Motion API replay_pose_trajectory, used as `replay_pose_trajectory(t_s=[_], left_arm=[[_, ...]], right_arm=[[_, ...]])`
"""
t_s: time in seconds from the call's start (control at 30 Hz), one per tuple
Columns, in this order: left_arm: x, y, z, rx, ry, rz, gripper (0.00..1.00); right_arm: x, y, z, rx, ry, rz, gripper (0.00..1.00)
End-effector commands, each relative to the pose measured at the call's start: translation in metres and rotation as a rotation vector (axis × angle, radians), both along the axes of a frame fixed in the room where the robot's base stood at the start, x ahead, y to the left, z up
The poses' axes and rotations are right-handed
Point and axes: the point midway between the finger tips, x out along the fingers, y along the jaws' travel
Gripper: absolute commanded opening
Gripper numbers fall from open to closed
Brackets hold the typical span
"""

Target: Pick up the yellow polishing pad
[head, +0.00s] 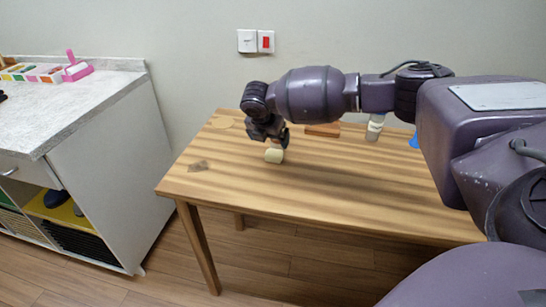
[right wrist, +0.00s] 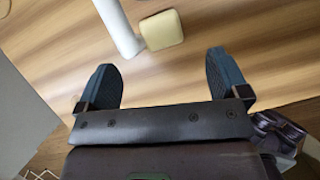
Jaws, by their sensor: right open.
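The pale yellow block that I take for the yellow polishing pad (head: 274,155) is on the wooden table, just below my right gripper (head: 281,138) in the head view. In the right wrist view the pad (right wrist: 161,29) is a small block with rounded corners, beyond the fingertips and roughly between their lines. My right gripper (right wrist: 164,72) is open and empty, its two dark fingers wide apart. No contact with the pad shows. My left gripper is not in view.
A white cylinder (right wrist: 118,25) lies close beside the pad in the right wrist view. The wooden table (head: 330,185) also bears a flat round disc (head: 222,122), a brown patch (head: 198,166), a reddish block (head: 323,130) and a white bottle (head: 375,127). The front tabletop is clear.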

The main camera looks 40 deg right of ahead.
Motion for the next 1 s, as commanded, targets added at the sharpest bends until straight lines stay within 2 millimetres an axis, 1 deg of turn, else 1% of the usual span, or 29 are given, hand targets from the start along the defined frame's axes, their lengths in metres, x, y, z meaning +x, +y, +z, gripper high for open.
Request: replay_pose_trajectory(t_s=[0.03, 0.1, 0.27, 0.37, 0.6, 0.67, 0.77, 0.97, 1.0], left_arm=[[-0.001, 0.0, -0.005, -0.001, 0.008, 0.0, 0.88], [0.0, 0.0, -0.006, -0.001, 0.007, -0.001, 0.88], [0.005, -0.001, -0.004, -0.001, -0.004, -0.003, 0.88], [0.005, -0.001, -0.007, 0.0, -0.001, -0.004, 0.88], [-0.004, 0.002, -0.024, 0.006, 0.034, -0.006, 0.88], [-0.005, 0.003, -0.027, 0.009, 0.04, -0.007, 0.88], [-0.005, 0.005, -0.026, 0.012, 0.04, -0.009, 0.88], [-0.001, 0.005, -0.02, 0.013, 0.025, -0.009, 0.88], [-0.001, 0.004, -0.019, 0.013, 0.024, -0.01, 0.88]], right_arm=[[0.001, -0.003, -0.014, -0.001, 0.008, -0.001, 0.93], [0.003, -0.006, -0.022, 0.0, 0.007, -0.001, 0.93], [0.005, -0.01, -0.029, 0.0, 0.002, -0.001, 0.93], [0.006, -0.012, -0.035, -0.001, 0.002, -0.001, 0.93], [0.009, -0.021, -0.068, 0.0, 0.006, 0.0, 0.93], [0.01, -0.024, -0.074, -0.001, 0.005, -0.001, 0.93], [0.012, -0.026, -0.077, 0.0, 0.001, 0.0, 0.93], [0.012, -0.026, -0.074, 0.0, -0.002, 0.0, 0.93], [0.012, -0.026, -0.074, 0.0, -0.002, 0.0, 0.87]])
